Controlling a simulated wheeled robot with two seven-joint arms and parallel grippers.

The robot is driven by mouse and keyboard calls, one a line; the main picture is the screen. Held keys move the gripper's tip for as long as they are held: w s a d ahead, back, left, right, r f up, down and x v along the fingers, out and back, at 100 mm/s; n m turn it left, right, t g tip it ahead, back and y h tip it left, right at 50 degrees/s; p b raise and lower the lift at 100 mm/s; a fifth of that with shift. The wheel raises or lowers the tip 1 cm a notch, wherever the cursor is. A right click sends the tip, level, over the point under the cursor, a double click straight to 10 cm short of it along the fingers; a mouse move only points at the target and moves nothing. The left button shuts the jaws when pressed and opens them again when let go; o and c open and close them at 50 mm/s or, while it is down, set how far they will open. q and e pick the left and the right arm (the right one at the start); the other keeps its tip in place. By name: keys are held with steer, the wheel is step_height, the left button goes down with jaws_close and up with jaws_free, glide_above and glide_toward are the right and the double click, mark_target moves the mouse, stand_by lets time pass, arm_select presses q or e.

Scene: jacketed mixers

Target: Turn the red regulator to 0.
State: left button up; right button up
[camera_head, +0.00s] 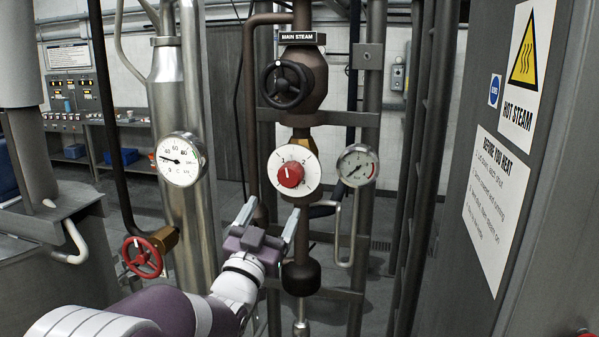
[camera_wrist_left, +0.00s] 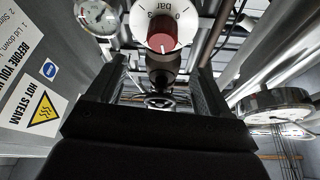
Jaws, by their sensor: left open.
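The red regulator (camera_head: 290,174) is a round red knob on a white numbered dial plate (camera_head: 307,158), mounted on the brown steam pipe below the black handwheel. A small pale mark shows on the knob; I cannot tell exactly which number it points to. In the left wrist view the red knob (camera_wrist_left: 162,40) shows near the top, with "0", "3" and "bar" on its plate. My left gripper (camera_head: 268,214) is open and empty, below and left of the knob and apart from it. Its dark fingers (camera_wrist_left: 160,82) also show in the left wrist view. My right gripper is out of view.
A black handwheel (camera_head: 286,84) sits under the "MAIN STEAM" sign. A pressure gauge (camera_head: 357,166) stands just right of the dial, a temperature gauge (camera_head: 181,159) to the left. A red handwheel (camera_head: 142,257) is lower left. A grey panel with warning signs (camera_head: 497,205) fills the right.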

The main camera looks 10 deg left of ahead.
mark_target(287, 181)
arm_select(q)
steer(key=p+x, duration=0.1)
steer(key=x, duration=0.2)
steer(key=p+x, duration=0.2)
steer(key=x, duration=0.1)
steer(key=p+x, duration=0.2)
steer(key=x, duration=0.2)
steer(key=shift+w+a+f, duration=0.2)
steer(key=shift+w+d+r, duration=0.1)
steer(key=shift+w+r, duration=0.05)
steer(key=shift+w, duration=0.05)
steer(key=shift+w, duration=0.15)
steer(key=c, duration=1)
